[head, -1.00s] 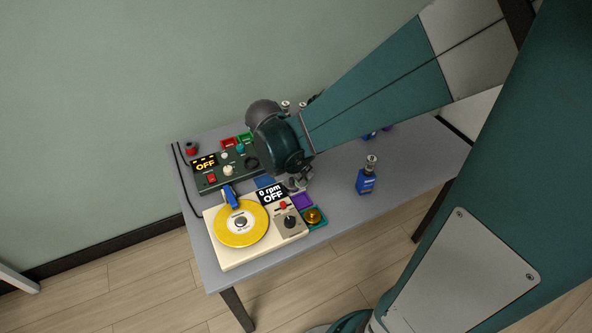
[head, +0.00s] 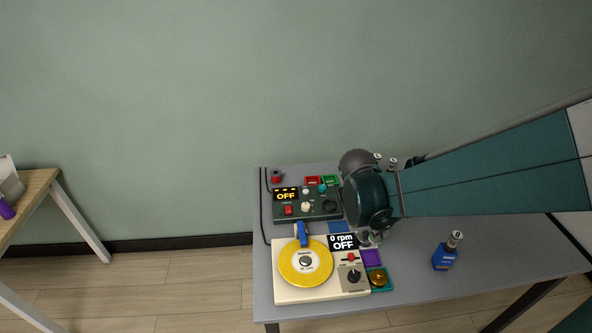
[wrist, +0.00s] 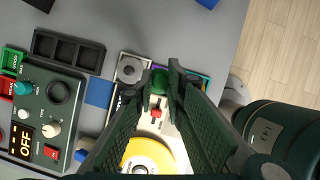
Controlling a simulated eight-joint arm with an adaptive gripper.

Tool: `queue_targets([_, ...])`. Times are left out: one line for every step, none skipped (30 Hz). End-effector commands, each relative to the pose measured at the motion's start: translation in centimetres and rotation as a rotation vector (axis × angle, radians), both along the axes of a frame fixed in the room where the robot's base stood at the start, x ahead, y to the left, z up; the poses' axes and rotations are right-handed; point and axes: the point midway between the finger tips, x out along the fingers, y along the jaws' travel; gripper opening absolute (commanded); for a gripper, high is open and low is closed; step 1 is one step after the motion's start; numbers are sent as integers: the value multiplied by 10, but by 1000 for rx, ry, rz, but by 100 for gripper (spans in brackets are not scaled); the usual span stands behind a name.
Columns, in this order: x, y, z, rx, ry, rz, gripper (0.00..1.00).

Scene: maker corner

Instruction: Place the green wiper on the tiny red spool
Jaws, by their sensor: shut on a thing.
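My gripper (wrist: 168,78) is shut on a small green thing, which I take to be the green wiper (wrist: 160,82). Only a rounded green part of it shows between the fingertips in the wrist view. A tiny red spool (head: 277,177), red with a dark top, stands at the table's back left corner.
A dark control box (head: 322,209) reading OFF stands between spool and gripper. In front is a cream spinner (head: 287,294) with a yellow disc (head: 306,261). Red (head: 312,180) and green (head: 330,180) squares lie behind the box.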

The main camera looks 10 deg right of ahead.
Motion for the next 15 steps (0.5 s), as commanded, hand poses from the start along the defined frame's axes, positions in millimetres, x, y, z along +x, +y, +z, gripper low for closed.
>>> queue_targets([4,1,1,0,0,2,2])
queue_targets([6,2,2,0,1,4,2])
queue_targets([10,3,3,0,1,7,2])
queue_targets([13,4,5,0,1,9,2])
queue_targets([16,6,6,0,1,13,2])
queue_targets([22,8,7,0,1,17,2])
queue_targets([27,9,9,-1,2,21,2])
queue_targets([32,11,10,0,2,25,2])
queue_targets([39,14,13,-1,2,32,2])
queue_targets([45,17,14,0,3,37,2])
queue_targets([51,19,16,0,3,42,2])
queue_targets([60,23,18,0,4,49,2])
queue_targets([67,25,20,0,5,54,2])
queue_targets([74,28,22,0,6,60,2])
queue_targets([83,32,24,-1,7,69,2])
